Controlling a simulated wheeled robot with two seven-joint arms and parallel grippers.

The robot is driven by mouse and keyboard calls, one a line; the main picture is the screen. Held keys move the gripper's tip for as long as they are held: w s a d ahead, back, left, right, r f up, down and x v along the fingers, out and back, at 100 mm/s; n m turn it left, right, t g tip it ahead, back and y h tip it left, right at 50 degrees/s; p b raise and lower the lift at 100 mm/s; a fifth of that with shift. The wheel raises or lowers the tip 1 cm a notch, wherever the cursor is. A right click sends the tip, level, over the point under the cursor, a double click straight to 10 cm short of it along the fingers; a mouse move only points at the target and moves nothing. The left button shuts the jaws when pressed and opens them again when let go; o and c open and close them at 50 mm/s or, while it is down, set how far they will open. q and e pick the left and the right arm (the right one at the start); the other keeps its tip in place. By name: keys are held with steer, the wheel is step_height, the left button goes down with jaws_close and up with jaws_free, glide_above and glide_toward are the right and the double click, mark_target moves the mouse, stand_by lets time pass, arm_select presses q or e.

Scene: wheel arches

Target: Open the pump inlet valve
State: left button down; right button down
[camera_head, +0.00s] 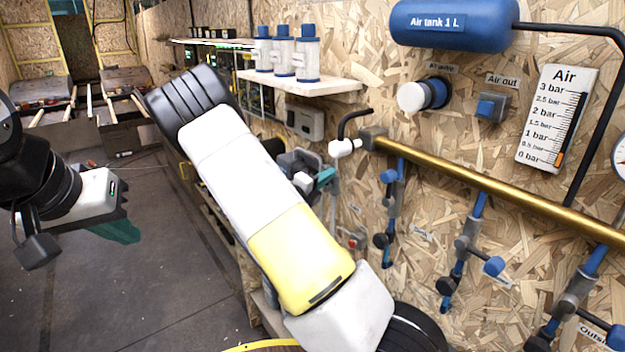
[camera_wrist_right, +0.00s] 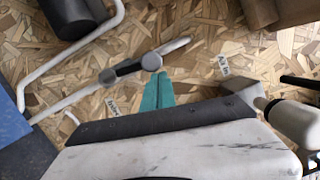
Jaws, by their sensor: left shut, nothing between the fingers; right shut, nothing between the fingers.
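My right gripper (camera_head: 326,178) has teal fingers and reaches the wall panel just below a white fitting. In the right wrist view the fingers (camera_wrist_right: 157,90) are shut and empty. Their tips are close to the round end (camera_wrist_right: 151,61) of a valve with a dark grey lever (camera_wrist_right: 122,69) on a light pipe; I cannot tell whether they touch it. A label (camera_wrist_right: 113,105) beside it is partly hidden and hard to read. My left gripper (camera_head: 122,233) is shut and empty, over the floor at the left, away from the panel.
A brass pipe (camera_head: 480,181) crosses the panel, with several blue valves (camera_head: 465,245) below it. A blue air tank (camera_head: 455,22) and an air gauge (camera_head: 556,120) are at upper right. The left floor (camera_head: 130,300) is clear. An "Air in" label (camera_wrist_right: 223,65) is nearby.

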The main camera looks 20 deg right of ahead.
steer(key=shift+w+a+r, duration=0.2)
steer(key=shift+w+r, duration=0.1)
steer(key=shift+w, duration=0.3)
stand_by(0.3)
